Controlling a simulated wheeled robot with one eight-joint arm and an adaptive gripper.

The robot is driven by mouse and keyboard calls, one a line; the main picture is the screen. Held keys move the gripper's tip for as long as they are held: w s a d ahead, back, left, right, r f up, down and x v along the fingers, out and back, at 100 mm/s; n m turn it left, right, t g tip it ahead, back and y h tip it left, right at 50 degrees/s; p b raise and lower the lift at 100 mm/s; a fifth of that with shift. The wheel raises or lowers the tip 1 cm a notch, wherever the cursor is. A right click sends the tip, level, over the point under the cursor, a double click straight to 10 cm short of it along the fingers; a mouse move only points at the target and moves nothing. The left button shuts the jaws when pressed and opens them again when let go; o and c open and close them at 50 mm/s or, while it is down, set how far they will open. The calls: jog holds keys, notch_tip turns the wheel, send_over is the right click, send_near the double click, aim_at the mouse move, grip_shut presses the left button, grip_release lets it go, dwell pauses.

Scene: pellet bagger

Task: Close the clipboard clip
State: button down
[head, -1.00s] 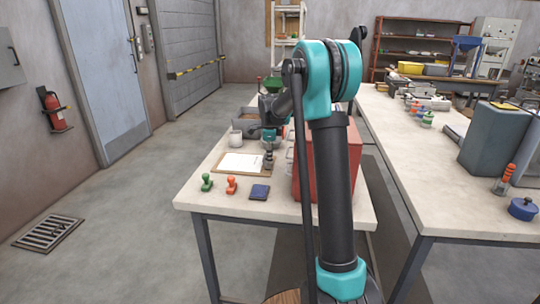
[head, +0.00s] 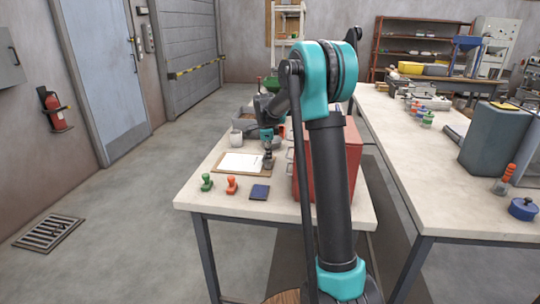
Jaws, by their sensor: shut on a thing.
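The clipboard (head: 222,170) lies flat on the near table, a brown board with white paper (head: 241,162) on it. My gripper (head: 268,162) points down at the board's right end, where the clip would be. The gripper covers that end, so the clip and its position cannot be made out. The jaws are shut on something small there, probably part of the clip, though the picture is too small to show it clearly.
A green stamp (head: 207,182), an orange stamp (head: 232,185) and a dark blue pad (head: 260,192) lie in front of the clipboard. A white mug (head: 236,138) stands behind it. A red box (head: 350,150) stands close on the right, partly behind my arm.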

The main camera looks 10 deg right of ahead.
aim_at(265, 159)
jog(key=h, duration=0.1)
jog(key=a+h, duration=0.1)
jog(key=h, duration=0.1)
jog(key=shift+w+a+g, duration=0.25)
jog(key=shift+a+g, duration=0.05)
jog(key=shift+g, duration=0.1)
jog(key=shift+w+a+f+n+g+h, duration=0.15)
jog(key=shift+a+n+g+h, duration=0.35)
jog(key=shift+h, duration=0.7)
jog(key=h, duration=0.1)
jog(key=a+h, duration=0.1)
jog(key=shift+w+f+h, duration=0.25)
jog(key=shift+h, duration=0.05)
jog(key=shift+w+a+f+n+g+h, duration=0.15)
jog(key=shift+a+f+g+h, duration=0.15)
jog(key=shift+h, duration=0.55)
jog(key=shift+s+a+f+n+g+h, duration=0.1)
jog(key=shift+a+f+n+g+h, duration=0.15)
jog(key=shift+h, duration=0.6)
jog(key=c, duration=1.4)
grip_release()
